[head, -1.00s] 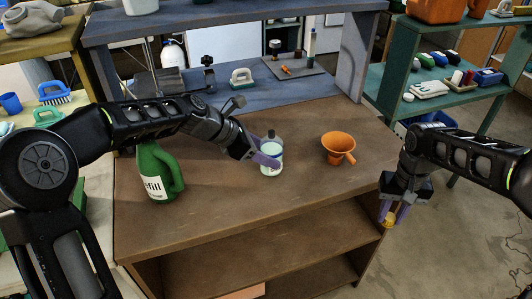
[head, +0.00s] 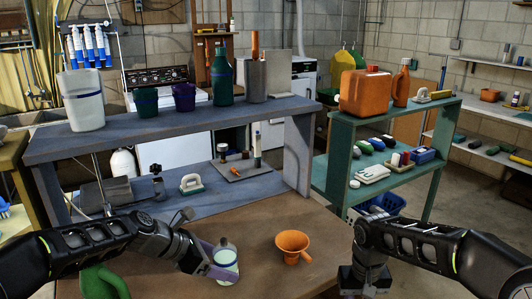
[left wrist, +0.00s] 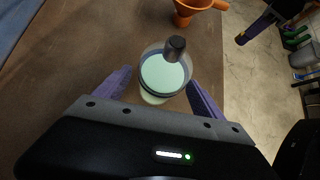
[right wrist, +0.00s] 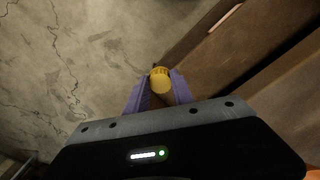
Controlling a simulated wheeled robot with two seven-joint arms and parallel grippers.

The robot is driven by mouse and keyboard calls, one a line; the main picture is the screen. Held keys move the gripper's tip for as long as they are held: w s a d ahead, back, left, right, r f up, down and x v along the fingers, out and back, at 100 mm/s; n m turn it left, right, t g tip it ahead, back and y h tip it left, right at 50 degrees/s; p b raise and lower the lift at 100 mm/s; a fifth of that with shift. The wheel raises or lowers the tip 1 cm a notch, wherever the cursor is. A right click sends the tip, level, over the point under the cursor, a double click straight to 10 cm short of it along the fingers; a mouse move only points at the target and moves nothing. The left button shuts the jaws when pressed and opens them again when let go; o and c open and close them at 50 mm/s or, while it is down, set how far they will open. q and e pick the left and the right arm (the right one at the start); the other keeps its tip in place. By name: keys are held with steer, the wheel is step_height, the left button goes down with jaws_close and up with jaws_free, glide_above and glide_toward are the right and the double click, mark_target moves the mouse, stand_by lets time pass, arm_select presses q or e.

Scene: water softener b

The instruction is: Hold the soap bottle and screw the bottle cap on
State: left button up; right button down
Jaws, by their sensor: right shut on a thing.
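The soap bottle (head: 226,262) is clear with pale green liquid and stands upright on the brown workbench (head: 170,285). In the left wrist view the bottle (left wrist: 165,78) shows a dark narrow top, with no yellow cap on it. My left gripper (head: 212,262) is open, with its purple fingers on either side of the bottle; a gap shows beside the left finger (left wrist: 122,80). My right gripper (right wrist: 160,88) is shut on the yellow ridged bottle cap (right wrist: 160,79), off the bench's right side. In the head view the cap is out of frame.
An orange funnel (head: 293,246) lies on the bench to the right of the bottle. A green jug (head: 103,283) stands left, partly behind my left arm. A blue-grey shelf (head: 170,133) rises behind. Bench top around the bottle is mostly clear.

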arm_select(q)
steer(key=shift+r, duration=0.1)
steer(key=v, duration=1.2)
